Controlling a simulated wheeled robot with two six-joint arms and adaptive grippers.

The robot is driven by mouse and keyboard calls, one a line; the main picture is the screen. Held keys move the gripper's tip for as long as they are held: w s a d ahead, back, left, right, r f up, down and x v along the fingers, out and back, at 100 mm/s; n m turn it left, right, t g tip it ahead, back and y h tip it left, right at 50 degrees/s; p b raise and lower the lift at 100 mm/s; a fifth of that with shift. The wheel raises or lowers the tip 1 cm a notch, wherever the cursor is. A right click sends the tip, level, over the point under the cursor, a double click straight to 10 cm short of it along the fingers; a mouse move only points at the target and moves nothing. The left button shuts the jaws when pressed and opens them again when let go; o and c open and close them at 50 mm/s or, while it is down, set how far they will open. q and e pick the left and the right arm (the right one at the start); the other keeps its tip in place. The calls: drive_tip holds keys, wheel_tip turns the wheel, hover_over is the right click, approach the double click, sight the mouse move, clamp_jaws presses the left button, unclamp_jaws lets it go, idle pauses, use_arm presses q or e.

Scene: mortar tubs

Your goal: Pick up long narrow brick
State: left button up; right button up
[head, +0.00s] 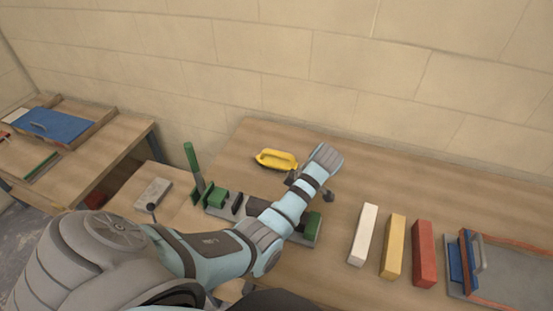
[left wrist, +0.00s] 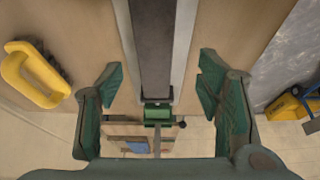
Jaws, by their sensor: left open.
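A white brick (head: 363,234), a yellow brick (head: 393,246) and a red brick (head: 424,253), all long and narrow, lie side by side on the table right of my left arm. A long dark brown bar (left wrist: 156,45) lies in a grey channel with a green end stop (left wrist: 158,113); I cannot tell whether it is a brick. My left gripper (left wrist: 160,72) is open, its green fingers on either side of the bar, with nothing held. In the head view its fingers (head: 309,188) are mostly hidden below the wrist. My right gripper is not in view.
A yellow-handled tool (head: 277,159) lies near the wall; it also shows in the left wrist view (left wrist: 33,75). A green lever (head: 193,166) rises at the grey fixture's left end. A red-edged tray (head: 462,283) stands at the right. A side table holds a blue board (head: 55,124).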

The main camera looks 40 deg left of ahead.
sight(255, 206)
use_arm(q)
drive_tip(key=x, duration=0.7)
drive_tip(key=shift+w+a, duration=0.3)
drive_tip(key=shift+w, duration=0.1)
drive_tip(key=shift+s+f, duration=0.1)
drive_tip(key=shift+s, duration=0.2)
drive_tip(key=shift+c, duration=0.4)
drive_tip(key=c, duration=0.4)
drive_tip(key=shift+w, duration=0.1)
clamp_jaws()
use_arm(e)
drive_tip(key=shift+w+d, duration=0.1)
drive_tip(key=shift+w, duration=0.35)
